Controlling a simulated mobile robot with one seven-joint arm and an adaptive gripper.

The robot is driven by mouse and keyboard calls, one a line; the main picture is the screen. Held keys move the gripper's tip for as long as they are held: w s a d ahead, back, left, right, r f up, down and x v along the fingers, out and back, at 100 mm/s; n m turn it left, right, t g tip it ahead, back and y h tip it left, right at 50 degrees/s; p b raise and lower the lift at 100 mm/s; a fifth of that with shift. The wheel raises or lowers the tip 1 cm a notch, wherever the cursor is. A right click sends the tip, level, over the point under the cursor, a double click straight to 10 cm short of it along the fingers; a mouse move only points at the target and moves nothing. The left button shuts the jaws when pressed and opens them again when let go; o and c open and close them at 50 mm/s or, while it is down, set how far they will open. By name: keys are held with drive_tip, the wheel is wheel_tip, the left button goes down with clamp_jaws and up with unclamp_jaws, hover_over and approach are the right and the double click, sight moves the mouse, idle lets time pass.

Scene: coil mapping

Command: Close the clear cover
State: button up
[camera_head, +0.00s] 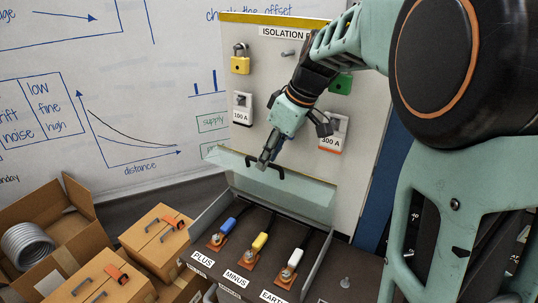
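The clear cover (307,190) is a see-through panel standing raised and tilted at the back of a grey open box (206,217), in front of the upright board. A black handle (280,172) sits near the cover's upper edge. My gripper (266,163) points down at this handle, its fingertips at or very close to it. The arm's view angle hides whether the fingers grip the handle or only touch it. Inside the box are blue (229,226), yellow (260,242) and white (295,258) connectors, above labels PLUS, MINUS and EARTH.
Cardboard boxes (135,238) and a grey coil (27,246) stand at the lower left. A whiteboard (130,70) fills the back.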

drive_tip(key=shift+c, duration=0.3)
clamp_jaws()
